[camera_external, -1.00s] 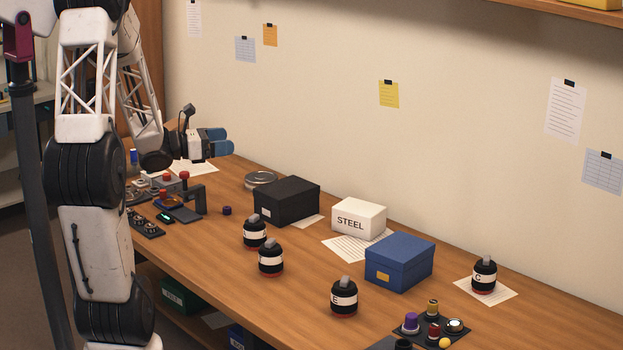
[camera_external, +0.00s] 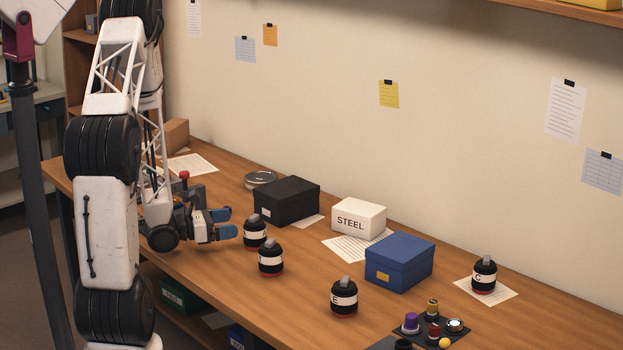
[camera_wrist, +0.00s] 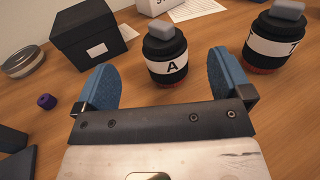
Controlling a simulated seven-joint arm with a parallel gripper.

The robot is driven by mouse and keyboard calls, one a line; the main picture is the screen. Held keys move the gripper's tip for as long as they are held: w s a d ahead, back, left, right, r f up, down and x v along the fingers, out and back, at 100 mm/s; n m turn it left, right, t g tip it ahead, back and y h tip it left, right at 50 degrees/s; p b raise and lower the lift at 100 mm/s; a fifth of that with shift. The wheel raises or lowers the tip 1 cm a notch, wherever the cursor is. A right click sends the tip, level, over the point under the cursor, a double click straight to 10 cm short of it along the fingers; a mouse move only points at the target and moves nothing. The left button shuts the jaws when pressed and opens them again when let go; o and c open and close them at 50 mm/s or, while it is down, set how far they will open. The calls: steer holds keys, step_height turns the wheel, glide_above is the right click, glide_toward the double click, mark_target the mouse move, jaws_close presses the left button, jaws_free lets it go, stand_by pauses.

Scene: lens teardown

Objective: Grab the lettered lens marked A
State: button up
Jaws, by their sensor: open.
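The lens marked A (camera_wrist: 170,68) is a black barrel with a white lettered band and a grey top piece. It stands upright in the wrist view, ahead of and between my blue finger pads. In the external view this lens (camera_external: 254,237) stands on the bench just right of my gripper (camera_external: 225,222). My gripper is open and empty, low over the bench, with its pads pointing at the lens. In the wrist view my gripper (camera_wrist: 163,78) has its two pads spread wide. I see no contact with the lens.
A similar lens (camera_wrist: 276,42) stands right of lens A; it also shows in the external view (camera_external: 270,262). A black box (camera_external: 287,202) is behind. Lens E (camera_external: 344,299), a blue box (camera_external: 399,262) and lens G or C (camera_external: 484,276) stand farther right.

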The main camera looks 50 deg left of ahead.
mark_target(255, 229)
steer(key=shift+f, duration=1.25)
steer(key=shift+x, duration=1.25)
steer(key=shift+x, duration=2.65)
steer(key=shift+d, duration=0.1)
steer(key=c, duration=1.4)
